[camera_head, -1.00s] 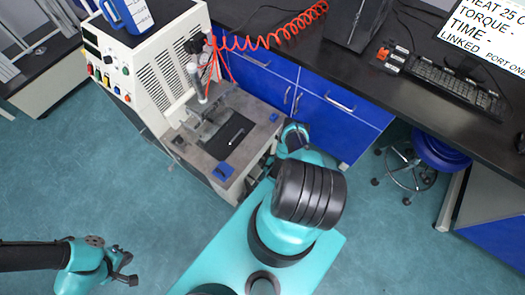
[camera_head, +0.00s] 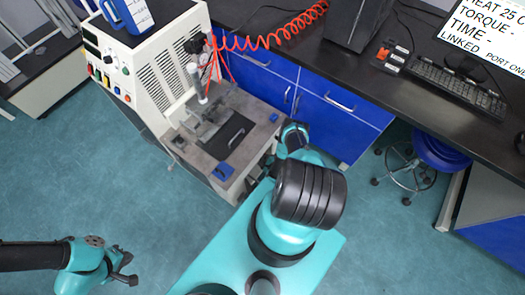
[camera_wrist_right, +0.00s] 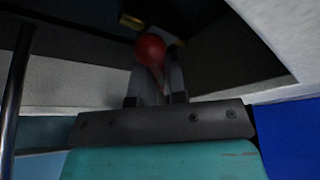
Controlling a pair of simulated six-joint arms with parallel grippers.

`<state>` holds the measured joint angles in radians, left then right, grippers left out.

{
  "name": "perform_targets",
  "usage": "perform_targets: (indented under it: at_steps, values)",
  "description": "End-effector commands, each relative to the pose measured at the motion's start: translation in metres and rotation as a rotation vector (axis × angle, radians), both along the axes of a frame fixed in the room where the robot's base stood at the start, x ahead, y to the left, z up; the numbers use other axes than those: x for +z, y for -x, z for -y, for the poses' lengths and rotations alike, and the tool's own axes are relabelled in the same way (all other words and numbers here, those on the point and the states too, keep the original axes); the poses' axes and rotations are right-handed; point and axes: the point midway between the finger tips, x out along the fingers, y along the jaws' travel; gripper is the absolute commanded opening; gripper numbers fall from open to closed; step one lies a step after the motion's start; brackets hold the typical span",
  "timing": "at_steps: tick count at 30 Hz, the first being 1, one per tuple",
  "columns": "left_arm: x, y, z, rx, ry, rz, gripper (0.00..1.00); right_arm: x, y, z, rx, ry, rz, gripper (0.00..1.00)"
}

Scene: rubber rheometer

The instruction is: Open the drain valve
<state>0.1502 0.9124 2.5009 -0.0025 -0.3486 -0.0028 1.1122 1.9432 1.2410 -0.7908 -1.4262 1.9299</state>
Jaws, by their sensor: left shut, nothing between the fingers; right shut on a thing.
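In the right wrist view, the drain valve shows as a red rounded handle (camera_wrist_right: 150,50) with a brass-coloured fitting (camera_wrist_right: 131,20) just behind it. My right gripper (camera_wrist_right: 156,78) is shut on the red handle, with a finger on each side. The space around the valve is dark, under the machine's grey underside. In the head view the valve and the right fingers are hidden behind the machine and my right arm. My left gripper (camera_head: 129,270) is shut and empty over the floor at the lower left, far from the valve.
The white rheometer (camera_head: 160,70) stands at the upper left, with a lower worktop (camera_head: 205,160) in front. A red coiled hose (camera_head: 270,42) runs from it over the black bench. Blue cabinets (camera_head: 340,110) stand to the right. A blue stool (camera_head: 440,150) is farther right.

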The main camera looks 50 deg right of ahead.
Motion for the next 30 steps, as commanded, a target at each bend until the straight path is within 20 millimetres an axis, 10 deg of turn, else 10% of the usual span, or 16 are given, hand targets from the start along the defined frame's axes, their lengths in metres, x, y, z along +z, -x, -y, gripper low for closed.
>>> perform_targets:
  at_steps: [30]
  values:
    - [0.0000, 0.0000, 0.0000, 0.000, 0.000, 0.000, 0.00, -0.0022, 0.0004, -0.0006, -0.001, 0.568, 0.027, 0.00]
